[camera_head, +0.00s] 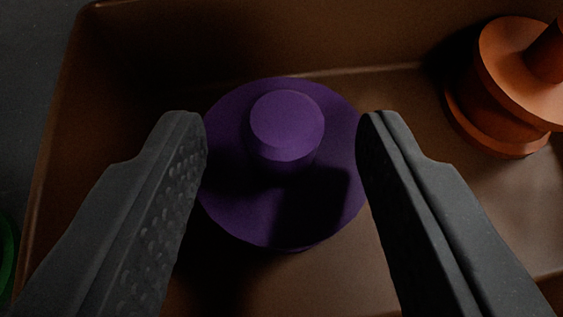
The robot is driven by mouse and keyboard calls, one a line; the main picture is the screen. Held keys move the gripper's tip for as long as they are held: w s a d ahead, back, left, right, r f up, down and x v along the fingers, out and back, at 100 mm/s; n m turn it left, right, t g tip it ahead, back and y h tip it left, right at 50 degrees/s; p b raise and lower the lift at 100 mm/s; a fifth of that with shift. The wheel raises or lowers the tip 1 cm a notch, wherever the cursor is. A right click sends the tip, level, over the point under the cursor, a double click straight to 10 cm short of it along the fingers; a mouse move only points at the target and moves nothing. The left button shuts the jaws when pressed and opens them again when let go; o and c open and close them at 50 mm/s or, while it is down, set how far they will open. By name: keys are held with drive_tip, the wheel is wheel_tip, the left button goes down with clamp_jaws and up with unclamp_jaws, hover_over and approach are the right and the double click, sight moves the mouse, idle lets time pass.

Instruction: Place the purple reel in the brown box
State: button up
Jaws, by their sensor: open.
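The purple reel (287,215) lies inside the brown box (420,85), toward its left part. It is a round disc with a short round knob standing up from its middle. My gripper (282,125) is open above the box, with one dark finger on each side of the reel. The reel shows between the fingers, and a gap is visible on both sides of the knob. The fingers hide small parts of the disc's left and right edges. A dark shadow falls across the lower right of the reel.
An orange reel-like piece (520,75) sits in the box at the upper right. The box walls (60,130) rise at the left and back. A green object (6,250) shows partly at the left edge, outside the box. Bare box floor lies right of the purple reel.

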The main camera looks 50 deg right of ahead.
drive_tip(key=p+v, duration=0.3)
drive_tip(key=v, duration=0.7)
drive_tip(key=shift+s+a+r, duration=0.15)
drive_tip(key=shift+a+r, duration=0.1)
drive_tip(key=shift+f, duration=0.1)
